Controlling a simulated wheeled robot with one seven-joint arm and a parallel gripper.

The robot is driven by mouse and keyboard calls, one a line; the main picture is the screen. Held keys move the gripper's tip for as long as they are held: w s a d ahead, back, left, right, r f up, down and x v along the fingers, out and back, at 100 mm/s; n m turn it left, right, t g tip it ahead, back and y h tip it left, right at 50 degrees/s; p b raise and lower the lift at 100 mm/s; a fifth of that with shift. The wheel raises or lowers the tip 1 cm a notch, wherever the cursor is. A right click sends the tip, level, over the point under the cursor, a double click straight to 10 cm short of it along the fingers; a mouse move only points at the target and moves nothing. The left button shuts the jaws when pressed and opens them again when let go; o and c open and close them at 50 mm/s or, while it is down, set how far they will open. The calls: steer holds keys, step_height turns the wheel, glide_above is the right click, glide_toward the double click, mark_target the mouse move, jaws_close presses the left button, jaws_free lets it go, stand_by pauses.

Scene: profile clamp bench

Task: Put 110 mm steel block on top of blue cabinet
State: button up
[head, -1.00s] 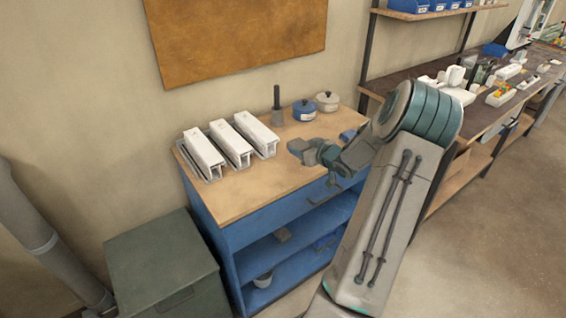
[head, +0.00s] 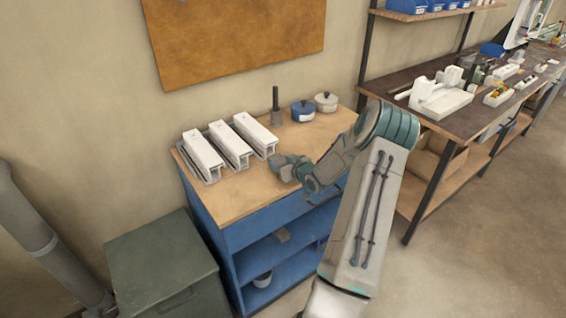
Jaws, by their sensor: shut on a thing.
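The blue cabinet (head: 258,224) stands against the wall, with a wooden top and open shelves below. My gripper (head: 284,168) is over the right-middle part of the cabinet top, near its front edge. It is shut on a grey piece that looks like the steel block (head: 280,161). The piece is small and partly merged with the jaws in view, so I cannot read its length or tell whether it touches the top.
White profiles in grey holders (head: 232,150) fill the top's left side. A dark upright tool (head: 276,112), a blue pot (head: 303,111) and a pale pot (head: 326,102) stand at the back. A dark bin (head: 160,262) stands front left.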

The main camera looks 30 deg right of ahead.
steer(key=shift+r, duration=0.1)
steer(key=o, duration=1.5)
steer(key=shift+f, duration=0.2)
steer(key=shift+c, duration=0.2)
